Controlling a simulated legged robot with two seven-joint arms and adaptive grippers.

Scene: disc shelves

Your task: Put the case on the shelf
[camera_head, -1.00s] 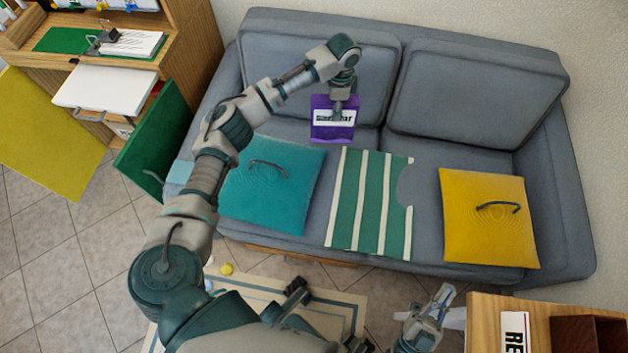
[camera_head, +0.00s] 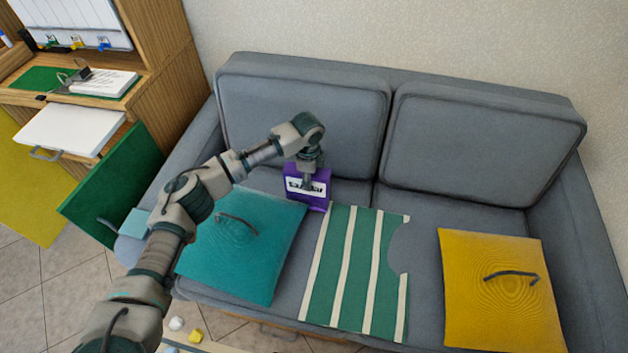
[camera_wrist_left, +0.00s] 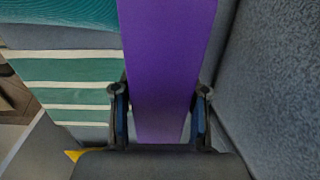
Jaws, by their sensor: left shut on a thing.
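The purple case (camera_head: 321,174) has a white label with dark lettering. My left gripper (camera_head: 308,184) is shut on it and holds it upright in front of the left back cushion of the sofa. In the left wrist view the purple case (camera_wrist_left: 168,60) stands between the two fingers of the left gripper (camera_wrist_left: 160,92). I cannot tell whether the case touches the seat. A wooden desk unit with shelving (camera_head: 165,60) stands at the left. My right gripper is out of view.
The grey sofa (camera_head: 480,140) fills the middle. On its seat lie a teal panel with a handle (camera_head: 235,250), a green striped cloth (camera_head: 365,265) and a yellow panel with a handle (camera_head: 500,300). A green door (camera_head: 115,185) and a white drawer (camera_head: 70,130) stick out from the desk unit.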

